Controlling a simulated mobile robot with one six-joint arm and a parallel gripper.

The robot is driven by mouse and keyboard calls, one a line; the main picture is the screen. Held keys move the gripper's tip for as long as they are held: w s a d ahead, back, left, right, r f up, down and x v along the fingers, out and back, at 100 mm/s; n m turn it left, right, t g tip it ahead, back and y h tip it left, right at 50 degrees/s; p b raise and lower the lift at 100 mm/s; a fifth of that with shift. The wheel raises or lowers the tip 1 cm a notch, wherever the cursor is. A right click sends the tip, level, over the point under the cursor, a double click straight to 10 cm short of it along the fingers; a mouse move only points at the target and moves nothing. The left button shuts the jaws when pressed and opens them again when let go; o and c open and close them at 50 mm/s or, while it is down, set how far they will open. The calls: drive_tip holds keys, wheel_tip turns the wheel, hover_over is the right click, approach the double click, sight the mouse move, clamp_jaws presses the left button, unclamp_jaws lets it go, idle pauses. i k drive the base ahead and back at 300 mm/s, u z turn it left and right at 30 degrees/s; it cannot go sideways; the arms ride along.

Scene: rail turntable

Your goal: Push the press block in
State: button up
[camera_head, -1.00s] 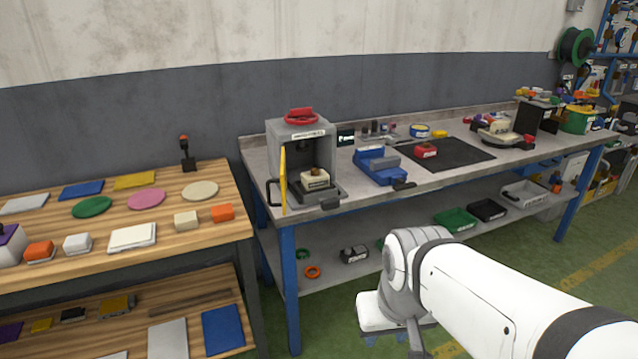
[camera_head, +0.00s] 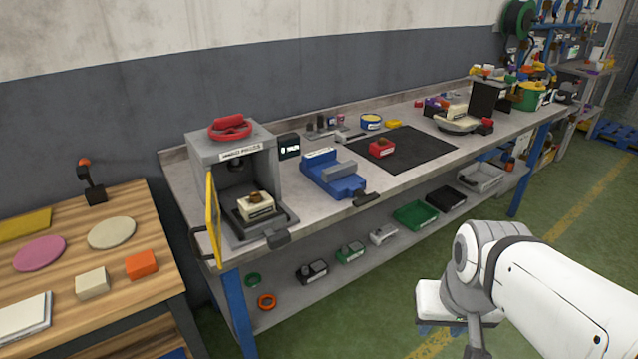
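A grey box-shaped press (camera_head: 187,157) stands on the left end of the grey workbench, with a red handwheel (camera_head: 230,127) on top. Its yellow-framed door (camera_head: 212,220) is swung open at the left. A cream block (camera_head: 256,209) with a brown top piece sits on the dark plate (camera_head: 233,236) at the press opening. It looks like the press block; how far in it sits is hard to tell. A dark grey handle (camera_head: 278,239) sticks out in front of the plate. My white arm is at the lower right, away from the press; my gripper is out of view.
A blue vise (camera_head: 330,177) stands right of the press, and a red block (camera_head: 381,148) lies on a black mat (camera_head: 430,142). A wooden table (camera_head: 140,205) with blocks and discs is at the left. Green floor (camera_head: 370,310) is open before the bench.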

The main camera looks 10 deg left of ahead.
sight(278, 241)
drive_tip(key=u, duration=0.2)
drive_tip(key=i, duration=0.85)
drive_tip(key=u, duration=0.6)
